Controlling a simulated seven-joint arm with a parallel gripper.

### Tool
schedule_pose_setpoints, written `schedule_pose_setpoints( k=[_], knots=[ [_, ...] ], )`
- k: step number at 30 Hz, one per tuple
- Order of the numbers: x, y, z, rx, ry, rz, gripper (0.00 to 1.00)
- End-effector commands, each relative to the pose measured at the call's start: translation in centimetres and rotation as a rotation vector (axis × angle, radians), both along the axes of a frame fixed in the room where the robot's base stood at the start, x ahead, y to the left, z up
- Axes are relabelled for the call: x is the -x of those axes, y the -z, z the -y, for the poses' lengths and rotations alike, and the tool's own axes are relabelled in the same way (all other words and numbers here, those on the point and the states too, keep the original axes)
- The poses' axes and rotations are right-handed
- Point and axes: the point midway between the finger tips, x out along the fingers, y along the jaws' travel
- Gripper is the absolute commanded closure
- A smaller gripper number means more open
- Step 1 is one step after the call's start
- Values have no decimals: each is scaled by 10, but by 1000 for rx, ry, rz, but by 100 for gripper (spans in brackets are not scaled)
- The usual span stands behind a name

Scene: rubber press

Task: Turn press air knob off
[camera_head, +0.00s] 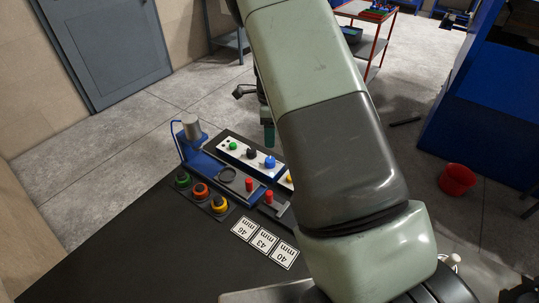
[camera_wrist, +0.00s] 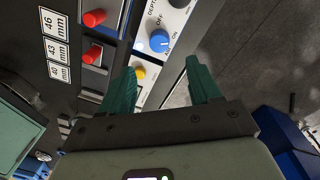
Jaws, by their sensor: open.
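The blue air knob (camera_wrist: 159,40) sits on the white control panel (camera_wrist: 180,18) in the wrist view, with OFF and ON lettering around it. Its pointer direction is too small to tell. In the head view the blue knob (camera_head: 270,161) is on the panel, left of my arm. My gripper (camera_wrist: 160,68) is open and empty, its two teal fingers spread apart. In the picture the knob lies just beyond and between the fingertips, apart from them.
A yellow button (camera_wrist: 139,72) is near the left finger. Red handles (camera_wrist: 93,18) and size plates marked 46, 43 and 40 mm (camera_head: 263,241) are beside the panel. Green and black knobs (camera_head: 251,153) share the panel. A grey cylinder (camera_head: 192,127) stands on the blue press.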

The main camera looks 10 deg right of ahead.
Motion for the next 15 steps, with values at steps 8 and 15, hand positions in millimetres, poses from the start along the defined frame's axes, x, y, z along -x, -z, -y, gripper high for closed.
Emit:
schedule_pose_setpoints(
  k=[8,15],
  knots=[
    [5,51,0,0,-3,-4,38],
    [6,87,-1,-1,-3,-2,38]
  ],
)
